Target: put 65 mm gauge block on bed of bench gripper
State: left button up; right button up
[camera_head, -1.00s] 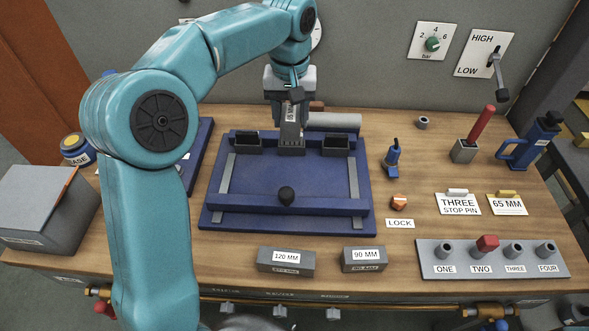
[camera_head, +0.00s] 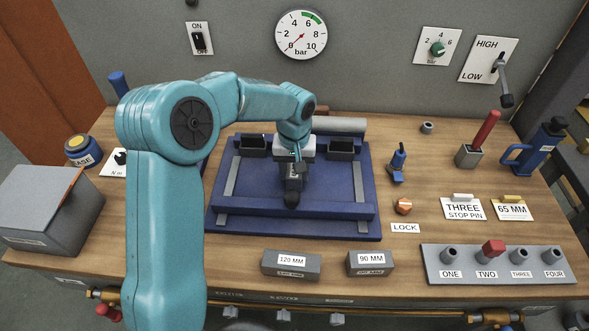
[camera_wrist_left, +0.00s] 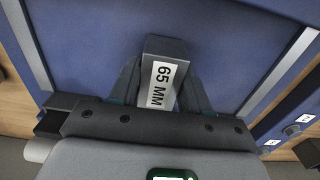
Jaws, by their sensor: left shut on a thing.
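The 65 mm gauge block is a dark grey block with a white "65 MM" label (camera_wrist_left: 163,85), between the fingers of my left gripper in the left wrist view. My left gripper (camera_head: 293,178) is shut on it, pointing down over the middle of the blue bed of the bench gripper (camera_head: 255,185). I cannot tell whether the block touches the bed. My right gripper is not in view.
The 120 mm block (camera_head: 291,264) and 90 mm block (camera_head: 370,262) lie in front of the bed. An orange lock knob (camera_head: 403,206) and a small blue tool (camera_head: 398,163) stand to its right. A grey stop-pin rack (camera_head: 498,276) is front right. A grey cylinder (camera_head: 340,124) lies behind the bed.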

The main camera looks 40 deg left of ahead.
pick_arm(q)
jog(key=shift+s+r, duration=0.1)
jog(key=o, duration=0.7)
jog(key=shift+f, duration=0.3)
jog(key=o, duration=0.5)
jog(key=shift+w, duration=0.2)
jog(key=shift+c, duration=0.2)
jog(key=shift+s+r, duration=0.1)
jog(key=shift+s, duration=0.05)
notch_tip(320, 180, up, 12)
jog(key=shift+r, duration=0.15)
